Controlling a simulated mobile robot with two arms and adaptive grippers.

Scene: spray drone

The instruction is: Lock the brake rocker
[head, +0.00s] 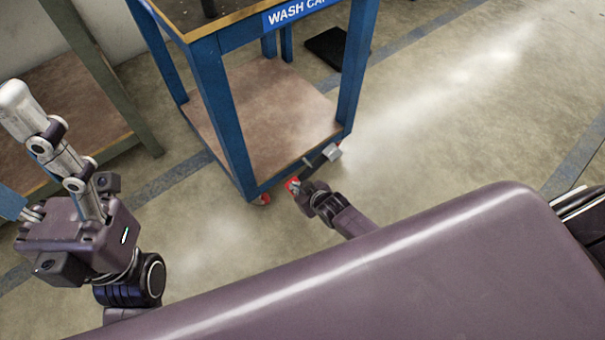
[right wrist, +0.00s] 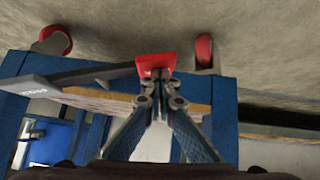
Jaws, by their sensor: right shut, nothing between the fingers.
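The brake rocker is a dark bar (head: 318,163) low along the near side of the blue wash cart (head: 220,120). It has a red pad (head: 291,184) at one end and a grey pad (head: 333,152) at the other. In the right wrist view the red pad (right wrist: 155,64) is right at my fingertips, and the grey pad (right wrist: 28,86) is at left. My right gripper (head: 299,188) is shut and empty, its tips (right wrist: 157,78) at the red pad; I cannot tell whether they touch. My left gripper is not clearly visible.
Red caster wheels (right wrist: 55,40) (right wrist: 204,50) are at the cart's base. The cart has a brown lower shelf (head: 265,110). A bench (head: 70,110) stands at left and a dark mat (head: 325,47) lies behind the cart. Open floor (head: 440,130) is at right.

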